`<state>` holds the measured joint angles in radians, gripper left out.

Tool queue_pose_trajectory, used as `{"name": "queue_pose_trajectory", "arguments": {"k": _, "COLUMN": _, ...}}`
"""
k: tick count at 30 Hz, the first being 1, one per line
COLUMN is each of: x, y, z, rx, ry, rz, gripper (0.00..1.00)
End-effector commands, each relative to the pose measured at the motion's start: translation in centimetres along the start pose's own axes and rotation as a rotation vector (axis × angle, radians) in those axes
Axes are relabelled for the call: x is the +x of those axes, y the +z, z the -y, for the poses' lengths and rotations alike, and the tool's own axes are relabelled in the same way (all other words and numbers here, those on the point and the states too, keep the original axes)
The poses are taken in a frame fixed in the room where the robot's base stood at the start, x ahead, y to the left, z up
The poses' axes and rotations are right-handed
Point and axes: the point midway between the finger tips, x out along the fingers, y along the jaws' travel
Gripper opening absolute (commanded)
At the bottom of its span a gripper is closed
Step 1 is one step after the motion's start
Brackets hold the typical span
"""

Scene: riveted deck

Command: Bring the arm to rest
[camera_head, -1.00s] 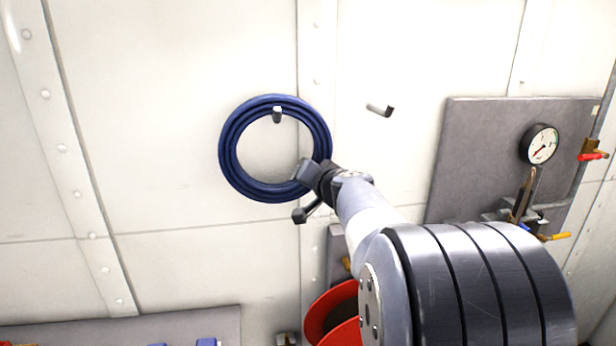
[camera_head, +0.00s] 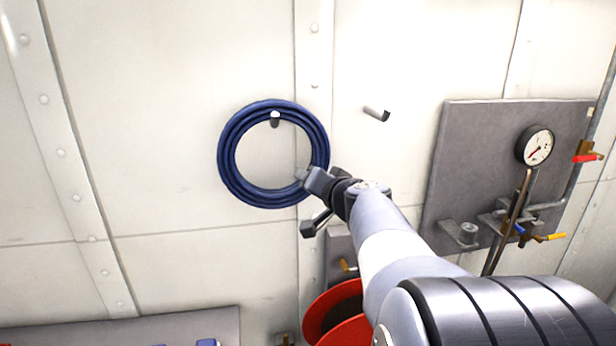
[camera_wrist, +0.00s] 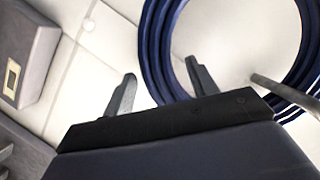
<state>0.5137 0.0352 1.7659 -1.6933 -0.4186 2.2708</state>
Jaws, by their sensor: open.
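The hose hangs on a peg (camera_head: 275,121) on the white wall.
A second, bare peg (camera_head: 376,113) sticks out right of the hose. A grey panel (camera_head: 470,150) at the right carries a gauge (camera_head: 535,146) and coloured valve handles. A red reel (camera_head: 322,311) is below my arm.

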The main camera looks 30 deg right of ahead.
Motion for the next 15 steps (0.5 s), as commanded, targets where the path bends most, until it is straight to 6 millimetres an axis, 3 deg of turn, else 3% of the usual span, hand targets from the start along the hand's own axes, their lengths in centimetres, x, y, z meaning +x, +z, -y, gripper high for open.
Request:
{"name": "queue_pose_trajectory", "arguments": {"k": 6, "x": -3.8, "y": -0.3, "z": 0.1, "rx": 0.000, "ry": 0.001, "rz": -0.003, "gripper": 0.55}}
{"name": "queue_pose_trajectory", "arguments": {"k": 15, "x": -5.4, "y": -0.1, "z": 0.0, "rx": 0.001, "ry": 0.000, "rz": -0.001, "gripper": 0.55}}
